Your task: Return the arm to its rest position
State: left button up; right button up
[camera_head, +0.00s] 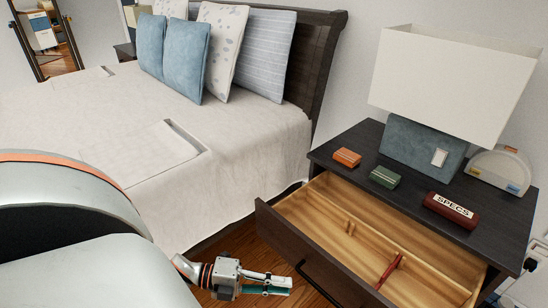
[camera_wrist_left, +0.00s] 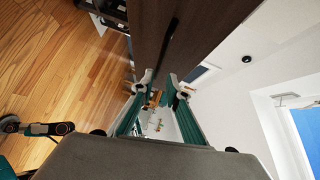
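My left gripper (camera_head: 288,284) shows at the bottom of the head view, low over the wooden floor, in front of the open drawer (camera_head: 268,222) and to the left of its handle. Its teal fingers point right. In the left wrist view the two fingers (camera_wrist_left: 162,90) stand apart with a gap between them, and nothing is held. A dark wooden panel fills the top middle of that view, just beyond the fingertips; I cannot tell whether they touch it. My right gripper is in neither view.
The drawer holds a red pen (camera_head: 389,271). On the nightstand (camera_head: 359,139) stand an orange box (camera_head: 346,157), a green box (camera_head: 384,177), a red SPECS case (camera_head: 451,210), a lamp (camera_head: 450,85) and a clock (camera_head: 499,171). The bed (camera_head: 250,150) is at left.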

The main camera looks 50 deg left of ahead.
pick_arm(q)
jog(key=shift+s+a+r, duration=0.1)
jog(key=shift+s+a, duration=0.4)
jog(key=shift+a, duration=0.05)
jog(key=s+d+f+n+y, duration=0.25)
jog(key=d+n+y, duration=0.2)
jog(key=n, duration=0.55)
jog(key=s+d+f+n+y, duration=0.2)
jog(key=s+d+n+y, duration=0.15)
jog(key=d+n, duration=0.45)
notch_tip(320, 180, up, 6)
jog(key=s+a+n+g+y+p, duration=0.1)
jog(key=n+p, duration=0.2)
jog(key=p, duration=0.9)
jog(key=shift+s+a+f, duration=0.2)
jog(key=shift+a, duration=0.2)
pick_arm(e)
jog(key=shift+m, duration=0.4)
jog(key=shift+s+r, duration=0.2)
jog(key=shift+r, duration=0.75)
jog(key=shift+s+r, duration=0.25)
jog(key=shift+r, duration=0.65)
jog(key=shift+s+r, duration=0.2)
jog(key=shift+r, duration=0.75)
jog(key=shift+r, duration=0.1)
pick_arm(q)
jog(key=shift+s, duration=0.1)
